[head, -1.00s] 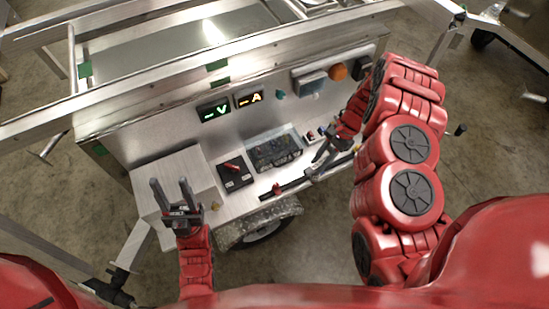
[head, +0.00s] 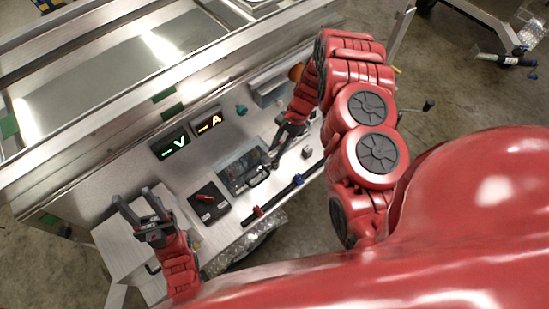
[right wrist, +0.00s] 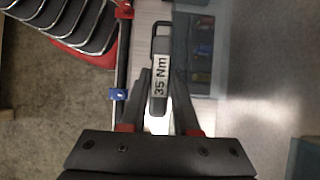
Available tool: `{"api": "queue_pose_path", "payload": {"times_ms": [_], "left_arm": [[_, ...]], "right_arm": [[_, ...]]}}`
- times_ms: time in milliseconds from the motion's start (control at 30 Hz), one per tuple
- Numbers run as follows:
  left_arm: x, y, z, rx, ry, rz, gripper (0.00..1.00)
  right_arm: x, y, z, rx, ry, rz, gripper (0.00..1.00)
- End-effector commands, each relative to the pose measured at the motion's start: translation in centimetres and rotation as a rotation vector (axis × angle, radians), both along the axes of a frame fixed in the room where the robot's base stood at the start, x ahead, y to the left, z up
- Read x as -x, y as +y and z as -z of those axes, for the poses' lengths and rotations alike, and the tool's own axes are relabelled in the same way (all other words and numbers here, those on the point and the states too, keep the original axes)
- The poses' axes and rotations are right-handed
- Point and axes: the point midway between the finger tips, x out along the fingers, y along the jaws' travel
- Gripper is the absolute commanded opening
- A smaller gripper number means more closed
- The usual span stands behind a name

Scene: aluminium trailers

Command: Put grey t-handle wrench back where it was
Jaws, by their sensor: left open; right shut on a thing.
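The grey t-handle wrench (right wrist: 160,75) is dark, with a loop at its far end and a white "35 Nm" label. In the right wrist view it sits between the fingers of my right gripper (right wrist: 161,125). In the head view my right gripper (head: 277,148) holds the wrench (head: 261,177) over the right side of a clear-lidded case (head: 233,185). I cannot tell whether the wrench touches anything below. My left gripper (head: 134,212) is open and empty above the left end of the trailer's side shelf.
A black rail (head: 275,200) with red and blue holders runs along the shelf's front edge. A black box (head: 208,203) with a red item lies left of the case. Above are a green V display (head: 174,146) and an orange A display (head: 209,124) on the metal panel.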

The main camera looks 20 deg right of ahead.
Motion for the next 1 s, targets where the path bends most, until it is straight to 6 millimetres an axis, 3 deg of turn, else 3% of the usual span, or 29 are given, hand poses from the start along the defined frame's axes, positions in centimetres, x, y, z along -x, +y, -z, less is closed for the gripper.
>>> {"api": "queue_pose_path", "payload": {"times_ms": [200,433,833,867,1000], "left_arm": [[0.0,0.0,0.4,0.0,-0.001,0.0,0.5],[0.0,0.0,-0.8,0.0,-0.001,0.0,0.5],[0.0,0.0,-0.3,0.0,-0.001,0.0,0.5],[0.0,0.0,-0.4,0.0,-0.001,0.0,0.5],[0.0,0.0,-0.4,0.0,-0.001,0.0,0.5]], "right_arm": [[0.1,0.0,2.2,-0.001,0.003,0.0,0.0],[0.0,0.0,4.1,-0.001,0.0,0.001,0.0],[0.0,0.0,4.9,-0.001,0.0,0.001,0.0],[0.0,0.0,4.8,-0.001,0.0,0.001,0.33],[0.0,0.0,4.8,-0.001,0.0,0.0,0.58]]}}
